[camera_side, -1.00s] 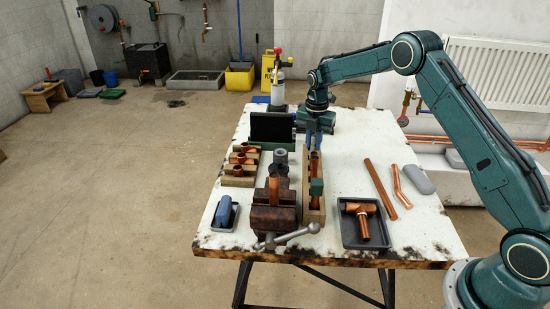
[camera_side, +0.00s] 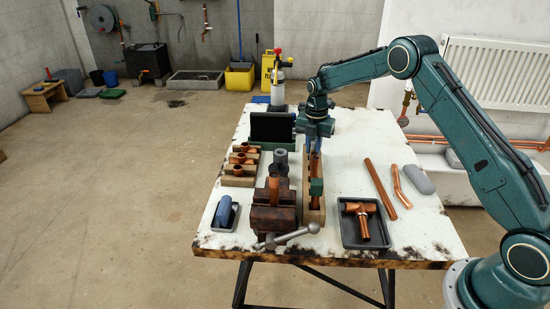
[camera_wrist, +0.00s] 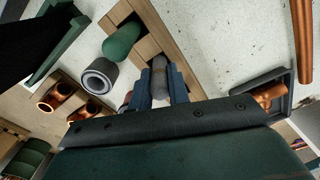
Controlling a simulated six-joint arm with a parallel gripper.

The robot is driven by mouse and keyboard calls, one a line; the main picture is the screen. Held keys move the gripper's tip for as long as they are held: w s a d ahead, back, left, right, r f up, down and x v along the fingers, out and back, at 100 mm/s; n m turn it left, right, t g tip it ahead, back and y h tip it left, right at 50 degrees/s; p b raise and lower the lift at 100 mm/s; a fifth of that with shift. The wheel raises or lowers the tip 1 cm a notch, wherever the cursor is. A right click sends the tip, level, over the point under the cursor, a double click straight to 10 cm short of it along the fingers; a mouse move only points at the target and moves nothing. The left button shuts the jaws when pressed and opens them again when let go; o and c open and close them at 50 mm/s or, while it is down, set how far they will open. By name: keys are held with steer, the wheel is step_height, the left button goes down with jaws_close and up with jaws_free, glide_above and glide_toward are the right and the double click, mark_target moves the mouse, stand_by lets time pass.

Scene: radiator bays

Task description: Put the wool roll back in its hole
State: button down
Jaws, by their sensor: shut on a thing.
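The wool roll (camera_wrist: 159,65) is a grey, round-ended cylinder held between the two fingers of my gripper (camera_wrist: 162,84) in the wrist view. Its upper end shows against a long wooden holder (camera_wrist: 143,30); its far end and the hole are hidden, so I cannot tell whether it is inside. In the side view my gripper (camera_side: 315,145) points down at the far end of the wooden holder (camera_side: 313,216), and the roll cannot be made out there. A green rounded piece (camera_wrist: 122,42) sits in the same holder beside the roll.
A grey hollow cylinder (camera_wrist: 99,77) stands close beside the holder. A vise (camera_side: 272,215) and copper fittings (camera_side: 241,158) are to the left. A dark tray (camera_side: 352,236) and a loose copper pipe (camera_side: 386,183) lie right, with bare tabletop (camera_side: 350,150) between.

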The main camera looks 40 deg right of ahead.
steer(key=shift+f, duration=0.15)
steer(key=shift+f, duration=0.3)
steer(key=c, duration=1.3)
jaws_free()
steer(key=shift+o, duration=0.2)
steer(key=shift+r, duration=0.2)
steer(key=shift+r, duration=3.3)
